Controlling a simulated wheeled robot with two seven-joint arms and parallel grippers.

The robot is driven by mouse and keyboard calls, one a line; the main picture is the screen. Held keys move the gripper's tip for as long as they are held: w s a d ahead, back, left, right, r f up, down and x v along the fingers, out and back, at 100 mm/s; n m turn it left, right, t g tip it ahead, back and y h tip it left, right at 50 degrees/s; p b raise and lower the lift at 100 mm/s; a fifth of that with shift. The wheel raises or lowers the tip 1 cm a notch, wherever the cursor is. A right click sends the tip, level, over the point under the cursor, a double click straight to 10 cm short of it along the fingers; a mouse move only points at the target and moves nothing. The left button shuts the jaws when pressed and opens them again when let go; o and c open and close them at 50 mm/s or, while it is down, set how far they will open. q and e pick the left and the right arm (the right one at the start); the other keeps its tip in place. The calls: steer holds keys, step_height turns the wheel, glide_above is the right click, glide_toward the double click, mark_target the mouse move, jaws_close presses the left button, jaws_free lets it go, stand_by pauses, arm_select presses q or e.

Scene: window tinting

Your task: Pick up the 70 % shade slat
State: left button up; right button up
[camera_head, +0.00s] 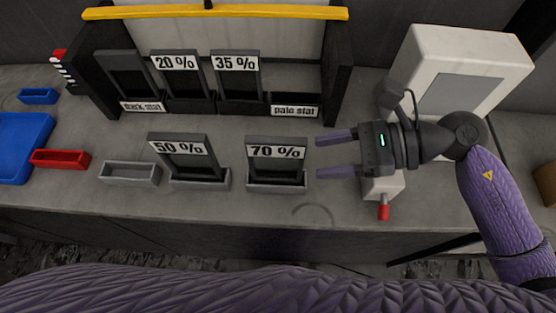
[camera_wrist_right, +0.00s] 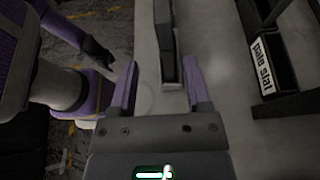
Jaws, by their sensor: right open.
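The 70 % shade slat (camera_head: 276,171) is a dark grey framed panel with a white label, standing upright in a grey holder (camera_head: 277,188) at the front of the counter. My right gripper (camera_head: 318,157) is open and empty, just right of the slat, with its two purple fingers pointing left towards it. In the right wrist view, the open fingers (camera_wrist_right: 160,65) straddle the near end of a narrow dark holder (camera_wrist_right: 174,72), with the slat seen edge-on above. No contact shows.
The 50 % slat (camera_head: 187,165) stands left of it, beside an empty grey holder (camera_head: 130,174). Behind, a rack holds the 20 % (camera_head: 175,82) and 35 % (camera_head: 237,84) slats and an empty "pale slat" slot (camera_head: 295,108). A white device (camera_head: 430,60) stands right.

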mark_target(290, 156)
steer(key=x, duration=0.6)
steer(key=shift+w+a+r, duration=0.15)
steer(key=shift+w+a, duration=0.1)
steer(key=shift+w, duration=0.1)
jaws_close()
